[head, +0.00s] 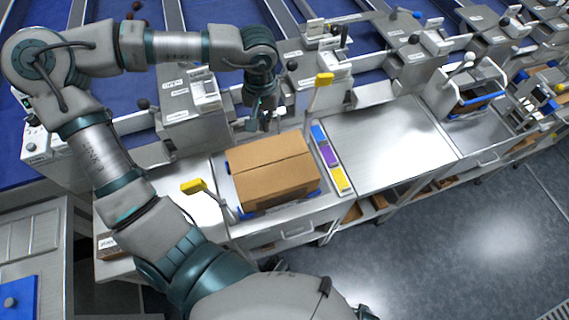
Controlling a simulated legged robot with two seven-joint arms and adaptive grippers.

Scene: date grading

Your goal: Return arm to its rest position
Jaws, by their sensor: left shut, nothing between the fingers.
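My left arm comes in from the lower left, bends at the upper left and reaches to the top centre of the head view. My left gripper (262,112) points down at its end, shut and empty, behind the cardboard box and apart from it. The closed cardboard box (270,172) sits on the metal bench, with blue parts showing at its edges. My right gripper is not in view.
Yellow-ended levers (194,186) (324,79) stand at the left and back right of the box. Blue, purple and yellow blocks (329,155) lie right of it. The steel bench top (385,140) further right is clear. Machines with black knobs line the back.

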